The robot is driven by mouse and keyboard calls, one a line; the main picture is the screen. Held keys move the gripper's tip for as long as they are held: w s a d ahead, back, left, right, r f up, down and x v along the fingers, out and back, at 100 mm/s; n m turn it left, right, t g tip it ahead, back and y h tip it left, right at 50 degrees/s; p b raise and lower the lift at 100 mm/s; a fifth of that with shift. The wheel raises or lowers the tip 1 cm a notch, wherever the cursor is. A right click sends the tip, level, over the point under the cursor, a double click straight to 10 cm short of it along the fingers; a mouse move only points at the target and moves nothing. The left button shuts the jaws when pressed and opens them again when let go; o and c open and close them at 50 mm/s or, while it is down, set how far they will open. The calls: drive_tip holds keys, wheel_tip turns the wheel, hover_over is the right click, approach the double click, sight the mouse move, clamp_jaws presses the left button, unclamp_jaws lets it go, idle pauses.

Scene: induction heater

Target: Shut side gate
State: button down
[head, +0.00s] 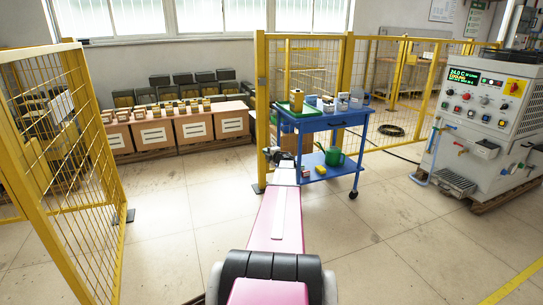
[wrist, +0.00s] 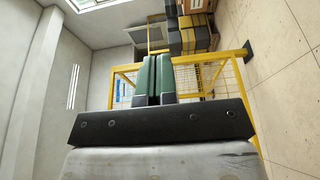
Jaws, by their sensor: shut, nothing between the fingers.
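A yellow mesh gate panel (head: 85,150) stands at the left in the head view, angled toward me, with a foot on the floor. A wide gap separates it from the yellow post in the middle. I cannot tell for sure that this panel is the side gate. My gripper (head: 268,154) is at the far end of my pink arm, in front of that post and beside the blue cart. In the wrist view my gripper (wrist: 152,58) has its green fingers together, empty. A yellow mesh frame (wrist: 215,76) lies beyond them; contact is not visible.
A blue cart (head: 325,177) with small items stands close right of my gripper. A control cabinet (head: 480,120) is at the right. Boxes (head: 155,135) line the back wall. The floor (head: 180,215) between the left panel and my arm is clear.

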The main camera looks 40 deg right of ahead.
drive_tip(key=w+d, duration=0.2)
drive_tip(key=w, duration=0.3)
drive_tip(key=shift+w+d, duration=0.15)
drive_tip(key=shift+w, duration=0.15)
idle(1.3)
